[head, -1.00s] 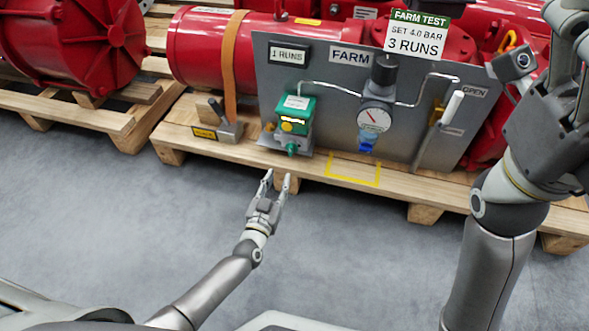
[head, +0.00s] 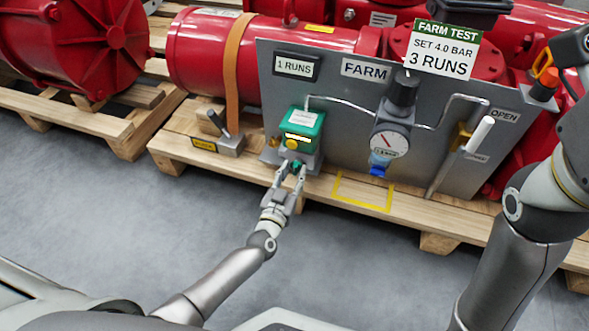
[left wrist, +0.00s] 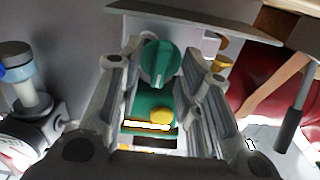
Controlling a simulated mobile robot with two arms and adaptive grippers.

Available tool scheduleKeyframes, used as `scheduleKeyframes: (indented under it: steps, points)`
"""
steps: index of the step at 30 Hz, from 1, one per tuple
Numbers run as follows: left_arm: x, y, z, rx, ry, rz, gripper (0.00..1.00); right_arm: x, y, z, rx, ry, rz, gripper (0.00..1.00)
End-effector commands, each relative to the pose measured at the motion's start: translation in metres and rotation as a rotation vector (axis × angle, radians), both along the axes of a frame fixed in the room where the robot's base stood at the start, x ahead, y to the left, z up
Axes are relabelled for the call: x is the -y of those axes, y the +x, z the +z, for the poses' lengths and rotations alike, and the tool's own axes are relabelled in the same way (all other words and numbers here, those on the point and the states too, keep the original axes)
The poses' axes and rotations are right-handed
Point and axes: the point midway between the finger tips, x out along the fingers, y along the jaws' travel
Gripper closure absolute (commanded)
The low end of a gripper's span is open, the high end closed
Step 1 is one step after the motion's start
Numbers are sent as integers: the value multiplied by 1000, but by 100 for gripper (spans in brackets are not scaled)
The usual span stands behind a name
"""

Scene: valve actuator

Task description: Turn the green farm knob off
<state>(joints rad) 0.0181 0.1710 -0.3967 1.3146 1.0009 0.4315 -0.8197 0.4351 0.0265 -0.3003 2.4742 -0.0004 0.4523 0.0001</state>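The green knob (head: 297,165) sits on the lower front of a green valve box (head: 303,128) with a yellow button, mounted on the grey FARM panel. My left gripper (head: 290,170) is open, with its fingertips at the knob. In the left wrist view the knob (left wrist: 160,62) shows between the two spread fingers (left wrist: 158,68), with a gap on each side. A raised bar crosses the knob's face. My right arm is at the right of the head view; its fingers are not seen.
The panel (head: 340,125) carries a "1 RUNS" display (head: 296,66), a pressure gauge (head: 390,143) and a white-handled lever (head: 480,134). A small block with a dark lever (head: 229,143) stands left on the wooden pallet (head: 330,190). The floor in front is clear.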

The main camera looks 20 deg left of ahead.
Motion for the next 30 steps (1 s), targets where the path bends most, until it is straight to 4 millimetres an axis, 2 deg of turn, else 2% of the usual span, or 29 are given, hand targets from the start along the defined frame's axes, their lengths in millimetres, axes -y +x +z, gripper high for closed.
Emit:
scheduleKeyframes:
  steps: [7,12,15,27,30]
  points:
    - [0,0,0,0,0,0,68,0,-2,1,4,0,0,26]
    - [0,0,0,0,-1,0,90,0,-2,1,4,0,0,26]
    - [0,0,0,0,-1,0,100,0,-2,1,4,0,0,26]
    - [0,0,2,0,46,0,100,1,-1,7,4,3,2,26]
    - [1,0,3,1,95,0,100,2,11,-1,-44,7,3,26]
